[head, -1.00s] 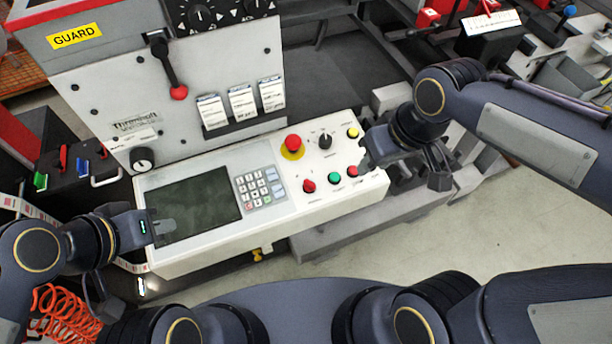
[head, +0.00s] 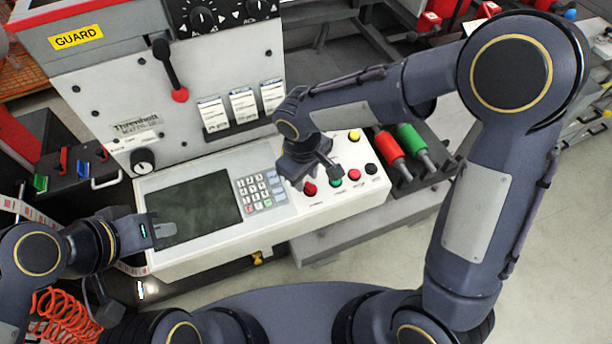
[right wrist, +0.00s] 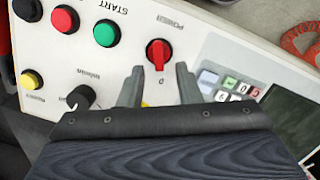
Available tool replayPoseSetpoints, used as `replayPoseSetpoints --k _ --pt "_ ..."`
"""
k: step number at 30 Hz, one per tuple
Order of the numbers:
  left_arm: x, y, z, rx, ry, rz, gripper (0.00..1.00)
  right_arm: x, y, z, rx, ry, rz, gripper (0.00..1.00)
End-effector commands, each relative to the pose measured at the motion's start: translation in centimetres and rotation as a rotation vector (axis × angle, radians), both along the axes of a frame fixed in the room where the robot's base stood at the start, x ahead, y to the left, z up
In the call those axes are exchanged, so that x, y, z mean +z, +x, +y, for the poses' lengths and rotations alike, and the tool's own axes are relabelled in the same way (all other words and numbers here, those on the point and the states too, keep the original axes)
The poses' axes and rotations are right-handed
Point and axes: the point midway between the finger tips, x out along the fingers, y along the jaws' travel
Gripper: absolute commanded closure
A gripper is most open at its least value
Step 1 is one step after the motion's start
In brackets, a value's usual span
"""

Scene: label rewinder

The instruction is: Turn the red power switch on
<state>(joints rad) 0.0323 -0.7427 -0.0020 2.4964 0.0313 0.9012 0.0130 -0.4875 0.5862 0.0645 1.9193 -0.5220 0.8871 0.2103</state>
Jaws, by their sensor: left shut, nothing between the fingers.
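The red power switch (right wrist: 158,53) is a round red knob with a raised grip bar, under an upside-down POWER label in the right wrist view. The bar looks roughly upright in that view. It also shows in the head view (head: 310,189), at the panel's front, just below my right gripper (head: 314,177). In the right wrist view my right gripper (right wrist: 160,82) has its two fingers apart and empty, the knob in line with the gap between them. I cannot tell how far above the panel they are. My left gripper (head: 165,230) is shut and empty by the screen's left edge.
Beside the switch are a green START button (right wrist: 106,33), a red button (right wrist: 65,19) and a black button (head: 371,169). A yellow button (head: 354,136) and a black selector (right wrist: 80,96) sit farther back. The keypad (head: 261,190) and screen (head: 200,208) lie to the left.

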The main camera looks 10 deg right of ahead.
Motion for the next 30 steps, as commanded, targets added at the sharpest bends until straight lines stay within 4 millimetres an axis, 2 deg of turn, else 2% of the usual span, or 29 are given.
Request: replayPoseSetpoints --k 4,12,19,30 --pt "0.12 0.0 0.0 0.0 0.0 0.0 1.0 -1.02 0.0 -0.08 0.0 -0.001 0.001 0.69" --pt "0.11 0.0 0.0 0.0 0.0 0.0 1.0 -1.19 0.03 -0.09 -0.001 0.001 -0.001 0.69" --pt "0.11 0.0 0.0 0.0 0.0 0.0 1.0 -1.16 0.02 -0.09 -0.001 0.001 -0.001 0.99" --pt "-0.23 0.0 0.0 0.0 0.0 0.0 1.0 -1.23 0.07 -0.13 -0.025 0.005 0.001 1.0"
